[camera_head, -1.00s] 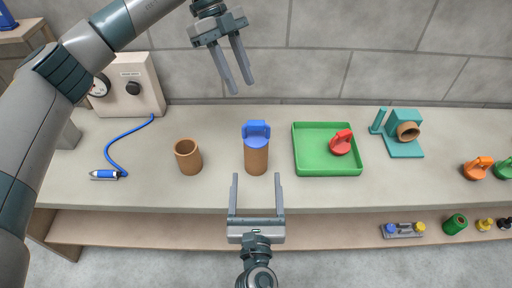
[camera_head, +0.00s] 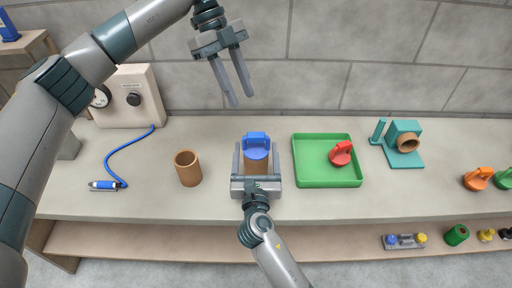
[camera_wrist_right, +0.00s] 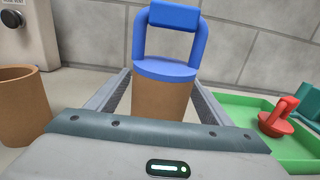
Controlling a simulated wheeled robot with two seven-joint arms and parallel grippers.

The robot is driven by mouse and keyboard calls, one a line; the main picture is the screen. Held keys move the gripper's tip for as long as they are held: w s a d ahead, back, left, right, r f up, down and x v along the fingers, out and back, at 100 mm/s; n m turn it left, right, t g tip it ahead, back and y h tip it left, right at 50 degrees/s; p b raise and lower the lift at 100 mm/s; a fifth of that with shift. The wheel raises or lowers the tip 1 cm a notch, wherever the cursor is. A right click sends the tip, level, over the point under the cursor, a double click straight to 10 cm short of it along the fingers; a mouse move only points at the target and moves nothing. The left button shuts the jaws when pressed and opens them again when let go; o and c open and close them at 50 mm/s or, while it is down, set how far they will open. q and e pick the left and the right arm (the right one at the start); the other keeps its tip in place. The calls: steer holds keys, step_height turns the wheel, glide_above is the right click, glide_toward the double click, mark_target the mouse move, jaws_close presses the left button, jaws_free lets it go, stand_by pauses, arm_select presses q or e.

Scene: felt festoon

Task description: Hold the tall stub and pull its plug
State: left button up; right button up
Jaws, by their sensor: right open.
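The tall stub (camera_head: 257,168) is a brown cylinder standing upright on the bench, with a blue plug (camera_head: 257,147) with a loop handle in its top. It also shows in the right wrist view (camera_wrist_right: 160,103), with the plug (camera_wrist_right: 168,68) seated above it. My right gripper (camera_head: 257,150) is open, with one finger on each side of the stub. Its lower part is hidden behind the gripper body. My left gripper (camera_head: 236,98) is open and empty, raised above the back of the bench, up and left of the plug.
A shorter open brown stub (camera_head: 188,169) stands to the left. A green tray (camera_head: 328,182) holding a red plug (camera_head: 341,153) lies close on the right. A teal fixture (camera_head: 402,142) stands farther right. A blue hose (camera_head: 118,153) runs from a gauge box (camera_head: 128,98).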

steer(key=shift+w, duration=0.75)
steer(key=c, duration=1.2)
